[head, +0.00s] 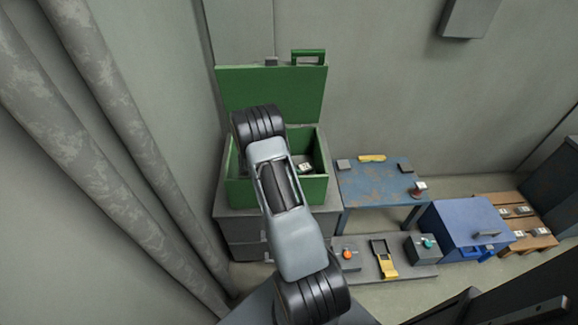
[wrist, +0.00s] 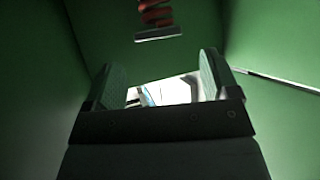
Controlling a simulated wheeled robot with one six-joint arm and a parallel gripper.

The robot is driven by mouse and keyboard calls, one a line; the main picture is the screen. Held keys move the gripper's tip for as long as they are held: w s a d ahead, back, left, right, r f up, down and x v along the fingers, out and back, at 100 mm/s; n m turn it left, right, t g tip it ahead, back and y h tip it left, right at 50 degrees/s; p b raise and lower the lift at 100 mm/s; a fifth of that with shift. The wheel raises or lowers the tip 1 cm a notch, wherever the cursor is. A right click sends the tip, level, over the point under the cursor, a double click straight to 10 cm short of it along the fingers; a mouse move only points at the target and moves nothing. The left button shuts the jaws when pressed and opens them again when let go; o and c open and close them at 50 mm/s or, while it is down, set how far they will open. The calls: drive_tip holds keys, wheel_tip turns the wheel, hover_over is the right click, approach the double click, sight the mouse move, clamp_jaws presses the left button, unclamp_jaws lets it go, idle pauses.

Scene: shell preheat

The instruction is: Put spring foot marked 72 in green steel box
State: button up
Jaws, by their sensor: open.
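The green steel box (head: 318,188) stands open on a dark cabinet, its lid (head: 272,92) raised behind it. A small dark piece with a pale label (head: 304,164) shows inside. The wrist view looks into green walls (wrist: 270,40). My gripper (wrist: 163,80) is open there, fingers apart. A white plate with dark marks (wrist: 170,92) shows between and beyond the fingers; whether it is touched I cannot tell. A red coil spring on a grey foot (wrist: 158,34) is farther up. No number is readable. My arm hides my gripper in the head view.
A worn blue table (head: 372,185) right of the box holds grey blocks, a yellow piece and a reddish piece with a pale label (head: 419,187). A control board (head: 362,262), a blue chest (head: 460,225) and a wooden rack (head: 540,243) with several labelled pieces stand nearby.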

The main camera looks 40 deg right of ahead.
drive_tip(key=w+a+r+n+t+y, duration=0.3)
drive_tip(key=w+a+r+n+t, duration=0.3)
drive_tip(key=w+a+r+t, duration=0.45)
drive_tip(key=a+r+n+t+y, duration=0.3)
drive_tip(key=a+r+n+y, duration=0.3)
drive_tip(key=a+r, duration=0.35)
drive_tip(key=s+a+r+n+g+y, duration=0.2)
drive_tip(key=s+a+n+y, duration=0.25)
drive_tip(key=s+a, duration=0.4)
drive_tip(key=s+a+n+g+h, duration=0.2)
drive_tip(key=s+n+g, duration=0.2)
drive_tip(key=s, duration=1.1)
drive_tip(key=shift+a+f+n+g, duration=0.3)
drive_tip(key=shift+a+n+g, duration=0.05)
drive_tip(key=shift+n, duration=0.1)
